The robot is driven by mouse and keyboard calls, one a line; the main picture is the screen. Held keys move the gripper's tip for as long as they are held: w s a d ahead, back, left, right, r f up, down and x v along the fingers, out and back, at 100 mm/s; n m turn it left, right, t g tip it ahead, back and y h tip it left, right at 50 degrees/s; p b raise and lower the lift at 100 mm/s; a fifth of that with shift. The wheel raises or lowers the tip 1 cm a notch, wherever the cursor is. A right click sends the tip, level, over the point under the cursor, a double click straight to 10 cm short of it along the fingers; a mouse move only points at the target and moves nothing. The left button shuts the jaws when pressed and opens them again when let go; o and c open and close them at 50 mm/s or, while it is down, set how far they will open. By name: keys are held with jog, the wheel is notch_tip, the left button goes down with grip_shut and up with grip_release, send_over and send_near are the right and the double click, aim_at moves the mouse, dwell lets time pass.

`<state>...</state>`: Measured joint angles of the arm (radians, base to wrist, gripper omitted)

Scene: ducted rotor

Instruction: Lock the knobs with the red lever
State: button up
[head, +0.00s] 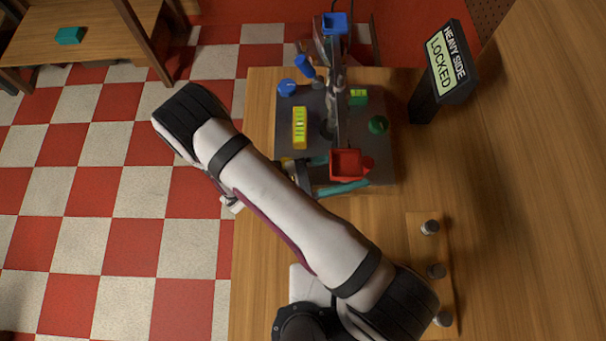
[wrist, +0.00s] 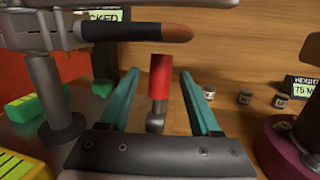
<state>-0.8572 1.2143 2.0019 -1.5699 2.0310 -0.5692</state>
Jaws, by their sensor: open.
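The red lever (wrist: 159,76) stands upright on a grey stem in the wrist view. My gripper (wrist: 159,72) is open, with one teal finger on each side of the lever and a visible gap to both. In the head view the teal fingers of my gripper (head: 330,174) show near the plate's front edge, partly behind my arm. A sign (head: 444,62) reads HEAVY SIDE LOCKED.
Small weights (head: 436,270) stand on a wooden strip at right.

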jog(key=v, duration=1)
jog(key=shift+a+f, duration=0.1)
jog(key=shift+a, duration=0.2)
